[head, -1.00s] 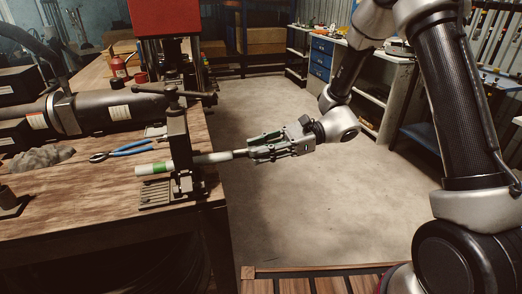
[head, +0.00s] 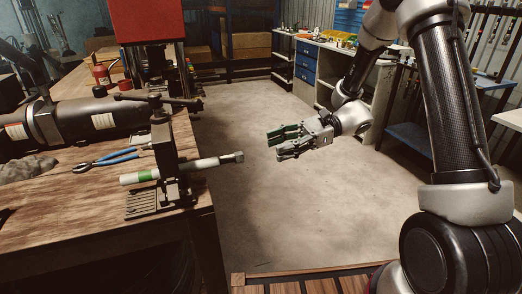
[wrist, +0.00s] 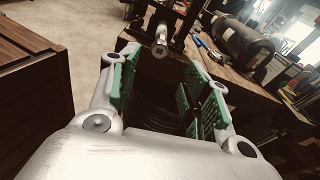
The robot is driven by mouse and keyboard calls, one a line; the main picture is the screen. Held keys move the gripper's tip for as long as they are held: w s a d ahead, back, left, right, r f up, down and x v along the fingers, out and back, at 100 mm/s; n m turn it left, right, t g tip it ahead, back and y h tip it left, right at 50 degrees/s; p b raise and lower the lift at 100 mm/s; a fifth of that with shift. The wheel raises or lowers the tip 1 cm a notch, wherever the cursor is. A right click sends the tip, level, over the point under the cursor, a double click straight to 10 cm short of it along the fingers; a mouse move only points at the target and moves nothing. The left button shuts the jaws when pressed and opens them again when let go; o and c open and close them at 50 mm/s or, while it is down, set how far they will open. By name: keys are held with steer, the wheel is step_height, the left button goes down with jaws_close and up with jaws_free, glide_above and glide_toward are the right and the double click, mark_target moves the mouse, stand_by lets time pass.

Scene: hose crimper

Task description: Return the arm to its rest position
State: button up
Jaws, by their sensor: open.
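My gripper (head: 279,145) hangs over open floor in the head view, right of the workbench. Its green-padded fingers are apart with nothing between them; they also show in the wrist view (wrist: 158,85). A pale hose piece with a green band (head: 146,176) and a metal end fitting (head: 238,157) lies level in the bench vise (head: 163,150), its fitting past the bench edge. A clear gap separates the fitting from my fingertips. In the wrist view the fitting (wrist: 160,50) faces me beyond the fingers.
The wooden workbench (head: 75,215) fills the left, with blue-handled pliers (head: 105,161), a black cylindrical machine (head: 85,122) and a red machine (head: 148,20). Shelves with blue drawers (head: 307,62) stand at the back right. The concrete floor (head: 250,105) around my gripper is clear.

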steer(key=s+d+f+n+h, duration=0.3)
steer(key=s+d+n+h, duration=0.55)
steer(key=d, duration=0.65)
steer(key=s+d+r+n+t+h, duration=0.5)
steer(key=s+d+r+t+h, duration=0.2)
steer(key=d+r, duration=0.4)
step_height(320, 180, up, 4)
steer(key=s+t, duration=0.1)
steer(key=s, duration=0.1)
steer(key=shift+s+d+f, duration=0.2)
steer(key=shift+s, duration=0.15)
